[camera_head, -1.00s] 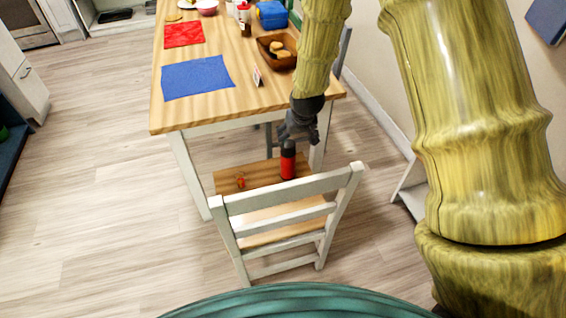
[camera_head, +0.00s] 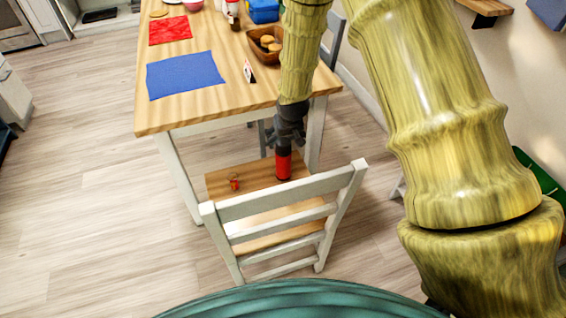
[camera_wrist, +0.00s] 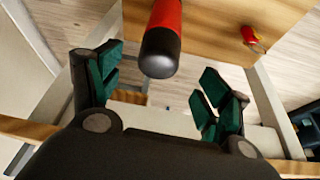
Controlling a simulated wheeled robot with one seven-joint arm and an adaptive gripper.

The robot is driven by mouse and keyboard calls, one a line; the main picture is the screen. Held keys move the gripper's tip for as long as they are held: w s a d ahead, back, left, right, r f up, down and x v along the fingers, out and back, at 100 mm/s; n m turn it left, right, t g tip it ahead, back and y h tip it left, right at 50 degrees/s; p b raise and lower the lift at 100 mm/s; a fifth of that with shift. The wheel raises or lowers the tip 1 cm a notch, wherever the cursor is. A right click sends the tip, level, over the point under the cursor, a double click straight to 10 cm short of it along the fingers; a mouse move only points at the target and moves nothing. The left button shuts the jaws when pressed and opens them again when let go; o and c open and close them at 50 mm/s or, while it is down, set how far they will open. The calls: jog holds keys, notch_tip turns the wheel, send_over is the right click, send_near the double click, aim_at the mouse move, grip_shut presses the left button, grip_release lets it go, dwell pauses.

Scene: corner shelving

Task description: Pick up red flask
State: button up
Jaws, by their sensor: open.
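The red flask (camera_head: 283,166) stands upright on the wooden chair seat (camera_head: 262,180), close to the table's front edge. Its dark cap shows in the wrist view (camera_wrist: 160,52), with the red body above it. My gripper (camera_head: 285,138) is at the top of the flask in the head view. In the wrist view my gripper (camera_wrist: 162,95) is open, with one green-padded finger on each side. The flask's cap lies between the finger lines, a little beyond the fingertips toward the picture's top. I see no finger touching it.
A small orange-red item (camera_head: 234,182) lies on the seat left of the flask. The white chair backrest (camera_head: 285,190) stands on the near side. The table (camera_head: 210,115) with a blue mat (camera_head: 185,75) and wooden bowl (camera_head: 265,45) is behind.

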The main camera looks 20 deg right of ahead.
aim_at(283, 142)
jog(key=shift+x, duration=2.7)
jog(key=shift+w+d+r, duration=0.15)
grip_shut()
